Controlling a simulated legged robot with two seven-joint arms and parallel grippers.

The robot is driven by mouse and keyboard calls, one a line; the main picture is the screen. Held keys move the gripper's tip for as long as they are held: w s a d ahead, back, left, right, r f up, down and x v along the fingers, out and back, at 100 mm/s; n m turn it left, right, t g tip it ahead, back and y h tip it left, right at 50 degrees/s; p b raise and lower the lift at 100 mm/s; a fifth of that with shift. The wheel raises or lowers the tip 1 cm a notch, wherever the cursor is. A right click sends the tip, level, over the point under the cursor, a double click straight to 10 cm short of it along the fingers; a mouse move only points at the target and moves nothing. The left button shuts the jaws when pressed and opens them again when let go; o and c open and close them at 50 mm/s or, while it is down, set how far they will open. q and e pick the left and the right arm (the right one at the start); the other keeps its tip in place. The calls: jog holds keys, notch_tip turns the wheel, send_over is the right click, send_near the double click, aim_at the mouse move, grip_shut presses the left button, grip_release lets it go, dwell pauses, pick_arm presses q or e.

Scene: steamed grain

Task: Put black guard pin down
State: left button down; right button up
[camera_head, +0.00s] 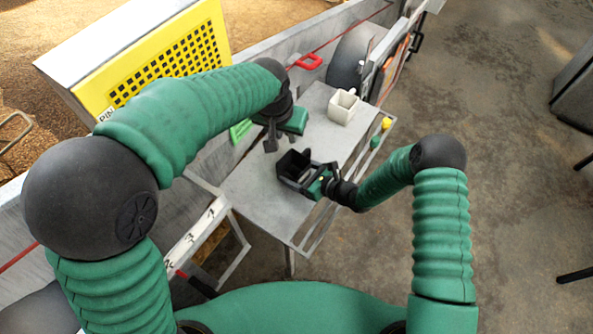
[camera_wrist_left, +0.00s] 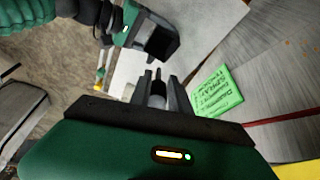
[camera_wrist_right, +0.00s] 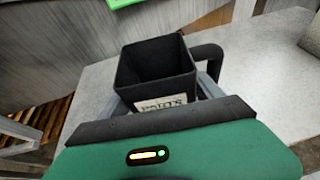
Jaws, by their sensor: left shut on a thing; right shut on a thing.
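My left gripper (camera_head: 271,138) is above the grey table. In the left wrist view its fingers (camera_wrist_left: 156,92) are shut on a small dark pin (camera_wrist_left: 157,86), the black guard pin, whose thin tip points away from the palm. The pin is hard to make out in the head view. My right gripper (camera_head: 316,183) is shut on a black square cup (camera_head: 292,167) with a side handle and a pale label. In the right wrist view the cup (camera_wrist_right: 158,70) looks upright with its mouth open, and its visible inside is dark.
A white square cup (camera_head: 342,106) stands at the table's far end. A yellow perforated panel (camera_head: 170,58) stands at left, and a red handle (camera_head: 309,62) lies beyond. The table (camera_head: 252,190) is bare near the front.

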jog(key=shift+w+d, duration=0.1)
pick_arm(q)
jog(key=w+f, duration=0.1)
jog(key=f, duration=0.5)
jog(key=w+d+f+m+g, duration=0.1)
jog(key=w+f, duration=0.1)
jog(key=f, duration=0.5)
jog(key=w+f+g, duration=0.1)
jog(key=f, duration=0.5)
jog(key=shift+w+d+f+m+y, duration=0.2)
jog(key=shift+w+d+m+y, duration=0.1)
jog(key=shift+w+d, duration=0.1)
jog(key=c, duration=1.5)
grip_release()
jog(key=r, duration=0.4)
jog(key=s+r, duration=0.1)
jog(key=r, duration=0.7)
jog(key=shift+s+a, duration=0.25)
jog(key=shift+a, duration=0.1)
pick_arm(e)
jog(key=o, duration=1.5)
